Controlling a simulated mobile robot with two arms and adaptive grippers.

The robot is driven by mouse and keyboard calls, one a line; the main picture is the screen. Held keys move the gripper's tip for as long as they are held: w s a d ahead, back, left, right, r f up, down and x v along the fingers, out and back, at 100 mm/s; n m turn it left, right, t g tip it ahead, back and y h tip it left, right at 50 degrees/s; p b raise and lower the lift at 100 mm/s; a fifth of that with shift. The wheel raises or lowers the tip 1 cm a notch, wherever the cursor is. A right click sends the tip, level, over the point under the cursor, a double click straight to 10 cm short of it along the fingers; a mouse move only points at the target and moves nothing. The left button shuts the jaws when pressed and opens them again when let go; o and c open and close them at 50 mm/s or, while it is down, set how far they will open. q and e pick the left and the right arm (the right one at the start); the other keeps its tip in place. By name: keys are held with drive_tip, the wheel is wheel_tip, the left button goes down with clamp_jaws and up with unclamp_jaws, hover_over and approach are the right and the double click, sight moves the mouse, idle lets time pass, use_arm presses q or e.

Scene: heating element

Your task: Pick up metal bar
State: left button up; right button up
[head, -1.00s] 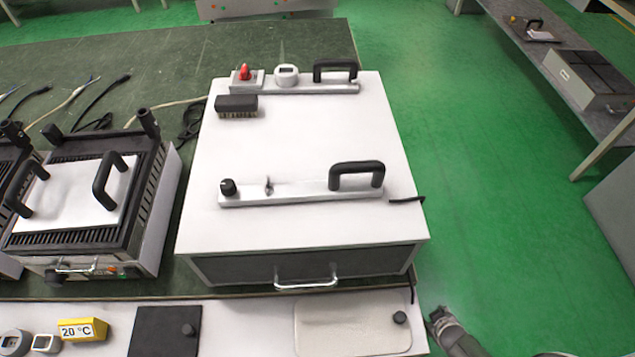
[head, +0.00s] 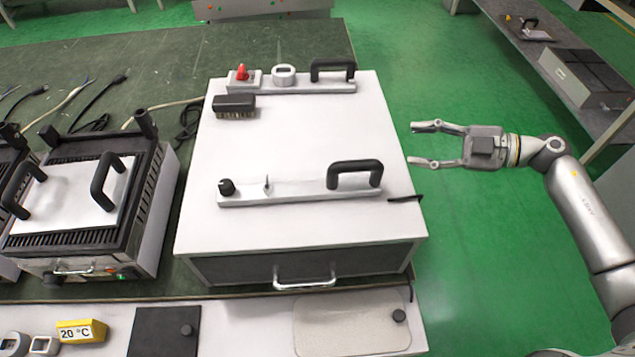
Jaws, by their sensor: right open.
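A flat metal bar (head: 295,194) lies across the front part of the top of a white box (head: 280,140). It carries a black knob (head: 226,187), a small upright pin and a black handle (head: 354,175) at its right end. A second metal bar (head: 310,87) lies near the box's back edge, with a red switch, a round white piece and a black handle on it. My right gripper (head: 413,145) is open and empty, just right of the box, with its fingers pointing left. It is apart from both bars. My left gripper is not in view.
A black-handled brush (head: 234,106) lies behind the front bar. A grill (head: 90,205) with a handled plate stands left of the box. A front shelf holds a yellow 20 °C sign (head: 82,331) and a black plate (head: 165,331).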

sight(371, 165)
drive_tip(key=a+f+g, duration=0.1)
drive_tip(key=a, duration=0.3)
drive_tip(key=s+a+f+n+g, duration=0.1)
drive_tip(key=a, duration=0.3)
drive_tip(key=a+f, duration=0.1)
drive_tip(key=a, duration=0.3)
drive_tip(key=shift+s+a+n+g, duration=0.25)
drive_tip(key=shift+s+n+g, duration=0.15)
drive_tip(key=shift+f, duration=0.1)
clamp_jaws()
